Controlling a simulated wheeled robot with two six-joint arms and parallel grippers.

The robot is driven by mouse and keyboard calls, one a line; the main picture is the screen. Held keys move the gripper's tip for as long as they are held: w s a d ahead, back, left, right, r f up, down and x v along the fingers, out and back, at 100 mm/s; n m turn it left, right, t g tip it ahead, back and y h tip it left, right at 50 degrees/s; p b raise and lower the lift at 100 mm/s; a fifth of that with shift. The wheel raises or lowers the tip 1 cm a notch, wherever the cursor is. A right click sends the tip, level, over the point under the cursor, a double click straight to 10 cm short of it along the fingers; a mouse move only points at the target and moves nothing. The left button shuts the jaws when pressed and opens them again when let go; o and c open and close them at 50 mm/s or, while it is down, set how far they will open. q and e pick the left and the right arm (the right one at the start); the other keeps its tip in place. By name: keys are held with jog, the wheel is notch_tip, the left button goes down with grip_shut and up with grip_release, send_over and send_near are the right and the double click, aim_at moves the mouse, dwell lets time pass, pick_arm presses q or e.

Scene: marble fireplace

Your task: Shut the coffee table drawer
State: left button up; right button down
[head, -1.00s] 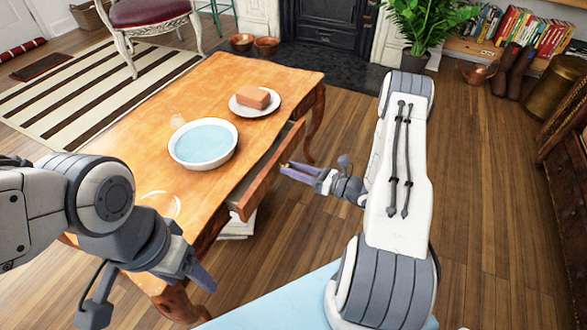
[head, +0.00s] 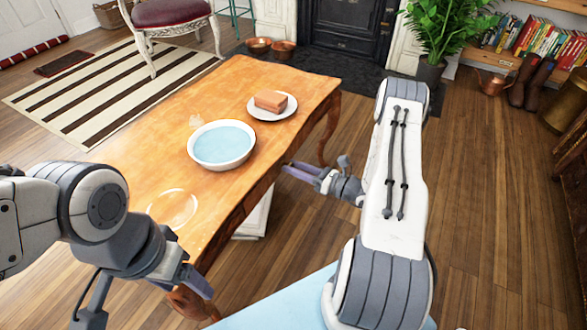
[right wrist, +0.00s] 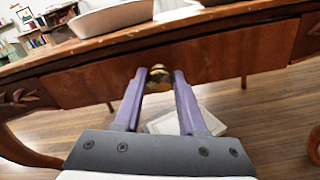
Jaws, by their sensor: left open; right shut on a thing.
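The wooden coffee table (head: 150,113) stands at the left in the head view. Its drawer front (right wrist: 225,62) looks flush with the table's apron in the right wrist view. A round brass knob (right wrist: 158,76) sits on the drawer front. My right gripper (right wrist: 158,73) is shut on the knob, one purple finger on each side. In the head view my right gripper (head: 286,168) is beside the table's long right edge. My left gripper (head: 185,284) is open and empty near the table's front corner. No open drawer shows in the head view.
On the table are a white bowl of blue liquid (head: 222,146), a plate (head: 284,112) with an orange-brown block (head: 271,100), and a pale ring (head: 172,208). Papers or books (head: 256,214) lie underneath. The wooden floor (head: 480,200) to the right is clear.

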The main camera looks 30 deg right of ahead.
jog(key=shift+c, duration=2.4)
grip_release()
jog(key=shift+w+a, duration=0.2)
jog(key=shift+d, duration=0.1)
jog(key=shift+s, duration=0.1)
jog(key=shift+s+d, duration=0.15)
jog(key=shift+d, duration=0.05)
jog(key=p+v, duration=0.3)
jog(key=v, duration=0.7)
jog(key=shift+a, duration=0.1)
